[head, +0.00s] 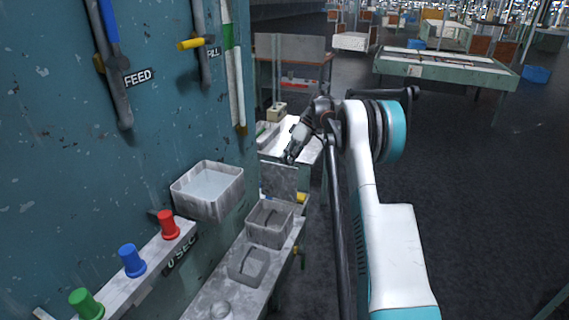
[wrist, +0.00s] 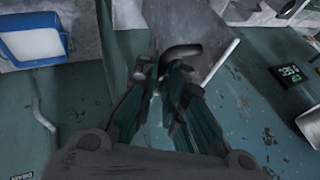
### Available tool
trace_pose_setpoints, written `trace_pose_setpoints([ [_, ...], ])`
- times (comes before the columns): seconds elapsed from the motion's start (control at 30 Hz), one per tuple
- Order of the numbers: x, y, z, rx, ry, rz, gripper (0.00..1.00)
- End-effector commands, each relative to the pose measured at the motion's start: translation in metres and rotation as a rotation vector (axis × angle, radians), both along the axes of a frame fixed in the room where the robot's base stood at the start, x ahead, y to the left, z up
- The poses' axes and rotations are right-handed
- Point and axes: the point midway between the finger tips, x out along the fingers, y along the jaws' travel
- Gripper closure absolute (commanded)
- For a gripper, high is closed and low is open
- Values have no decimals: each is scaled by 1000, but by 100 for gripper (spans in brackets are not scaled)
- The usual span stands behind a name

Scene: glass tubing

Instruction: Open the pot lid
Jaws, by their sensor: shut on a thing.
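My gripper (head: 290,157) is at the far end of the shelf in the head view, pointing down. In the wrist view its fingers (wrist: 172,78) are closed around a dark bent handle (wrist: 183,50). The handle sits against a flat grey plate, which looks like the pot lid (wrist: 212,52) and appears tilted. In the head view a grey panel (head: 280,178), probably this lid, stands steeply just below the gripper. A square grey pot (head: 270,226) stands on the shelf in front of it. Whether lid and pot touch is unclear.
A square basin (head: 208,192) juts from the teal machine wall (head: 130,110) at left. A handled grey box (head: 248,266) sits nearer on the shelf. Red (head: 168,225), blue (head: 132,260) and green (head: 86,303) knobs line the ledge. Open floor (head: 480,190) lies to the right.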

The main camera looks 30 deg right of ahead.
Motion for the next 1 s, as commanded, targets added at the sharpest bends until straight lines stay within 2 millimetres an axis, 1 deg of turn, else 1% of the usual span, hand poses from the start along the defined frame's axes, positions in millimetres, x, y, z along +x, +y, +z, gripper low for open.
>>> trace_pose_setpoints([
  [0.03,-3,-3,-7,-2,12,4,100],
  [0.53,-2,-4,-7,7,19,6,100],
  [0.57,-2,-3,-7,7,19,6,83],
  [0.6,-2,-4,-7,8,18,5,74],
  [0.63,-2,-3,-7,7,18,4,70],
  [1.0,-1,-5,-1,9,16,2,70],
])
